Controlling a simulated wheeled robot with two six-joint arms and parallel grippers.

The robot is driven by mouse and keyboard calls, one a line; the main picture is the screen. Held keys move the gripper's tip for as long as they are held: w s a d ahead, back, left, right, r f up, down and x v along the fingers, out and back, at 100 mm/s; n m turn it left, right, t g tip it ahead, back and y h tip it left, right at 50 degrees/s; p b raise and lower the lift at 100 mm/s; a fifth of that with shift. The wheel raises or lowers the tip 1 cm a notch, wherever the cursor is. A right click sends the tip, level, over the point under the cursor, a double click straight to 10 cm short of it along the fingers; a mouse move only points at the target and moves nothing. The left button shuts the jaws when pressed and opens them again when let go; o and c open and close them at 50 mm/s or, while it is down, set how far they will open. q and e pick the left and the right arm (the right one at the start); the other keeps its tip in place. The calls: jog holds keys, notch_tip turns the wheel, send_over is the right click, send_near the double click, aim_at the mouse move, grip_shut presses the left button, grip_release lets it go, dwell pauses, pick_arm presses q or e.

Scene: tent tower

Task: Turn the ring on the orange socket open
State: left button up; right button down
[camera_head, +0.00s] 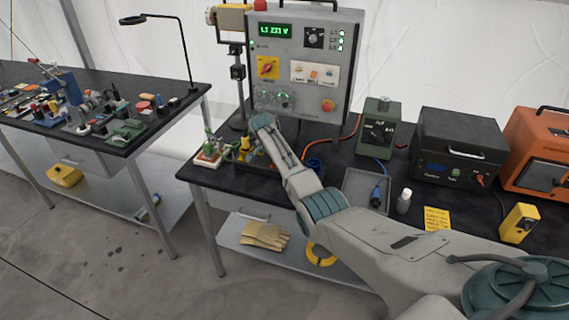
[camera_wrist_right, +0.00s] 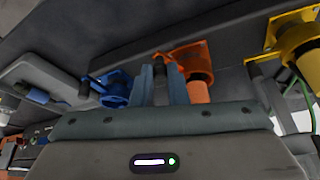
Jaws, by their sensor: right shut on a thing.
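The orange socket (camera_wrist_right: 198,62) shows in the right wrist view, just right of my right gripper, with its square flange and round barrel. My right gripper (camera_wrist_right: 162,72) has its two fingers up against the left side of the socket. It is shut on a small part there, which seems to be the socket's ring; the fingers hide most of it. In the head view my right arm reaches to the back left of the table and hides the orange socket. My left gripper is not in view.
A blue socket (camera_wrist_right: 117,88) stands close left of the fingers, and a yellow socket (camera_wrist_right: 303,40) is at the right. A grey control panel (camera_head: 305,65) stands behind. A grey tray (camera_head: 358,183) and white bottle (camera_head: 404,201) are on the black table.

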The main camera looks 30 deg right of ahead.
jog(key=m+b, duration=0.1)
jog(key=b, duration=0.1)
jog(key=w+a+m+g+b, duration=0.1)
jog(key=m+b, duration=0.1)
jog(key=b, duration=0.1)
jog(key=w+a+m+g+b, duration=0.1)
jog(key=m+b, duration=0.1)
jog(key=b, duration=0.1)
jog(key=shift+a, duration=0.1)
dwell(0.4)
jog(key=c, duration=1.4)
grip_release()
jog(key=shift+c, duration=0.2)
